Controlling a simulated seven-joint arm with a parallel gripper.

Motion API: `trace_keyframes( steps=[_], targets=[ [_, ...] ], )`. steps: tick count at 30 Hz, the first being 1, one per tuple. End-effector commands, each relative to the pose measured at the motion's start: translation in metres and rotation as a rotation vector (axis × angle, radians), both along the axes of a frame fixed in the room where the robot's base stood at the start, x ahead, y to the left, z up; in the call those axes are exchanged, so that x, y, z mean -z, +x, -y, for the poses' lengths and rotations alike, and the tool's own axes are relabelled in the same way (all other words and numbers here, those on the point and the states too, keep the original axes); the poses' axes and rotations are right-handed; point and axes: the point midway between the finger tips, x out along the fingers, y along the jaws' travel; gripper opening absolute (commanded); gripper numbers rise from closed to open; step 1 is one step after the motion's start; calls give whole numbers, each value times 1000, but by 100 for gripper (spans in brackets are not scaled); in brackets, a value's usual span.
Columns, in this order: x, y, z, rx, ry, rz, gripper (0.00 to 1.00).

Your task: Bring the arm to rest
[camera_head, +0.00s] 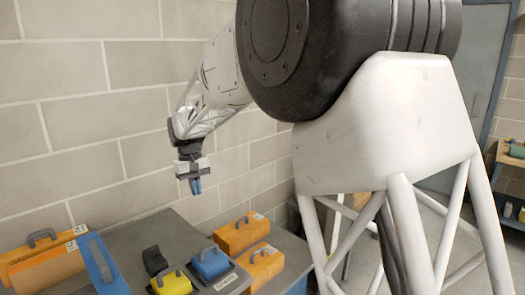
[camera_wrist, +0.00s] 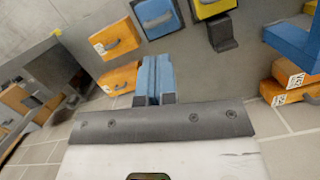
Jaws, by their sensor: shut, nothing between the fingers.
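My gripper (camera_head: 196,187) hangs in the air above the grey table (camera_head: 170,238) in the head view, its fingers pointing down. It is shut and empty, with its blue fingers together. The fingers also show at the middle of the wrist view (camera_wrist: 153,78). My arm reaches down from the upper right in the head view. The gripper is apart from everything on the table.
Below are a yellow block (camera_head: 174,284), a blue block (camera_head: 210,262), a black piece (camera_head: 154,260) and orange boxes (camera_head: 241,235) with handles. A long blue box (camera_head: 104,265) stands at left by more orange boxes (camera_head: 40,262). A block wall (camera_head: 90,120) rises behind.

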Motion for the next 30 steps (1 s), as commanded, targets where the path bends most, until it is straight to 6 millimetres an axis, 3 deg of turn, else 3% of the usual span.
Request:
trace_keyframes(
  steps=[3,14,30],
  targets=[
    [-14,-13,32,31,11,21,0],
    [-43,-60,119,122,41,83,0],
    [-61,-152,232,255,78,179,0]
  ],
)
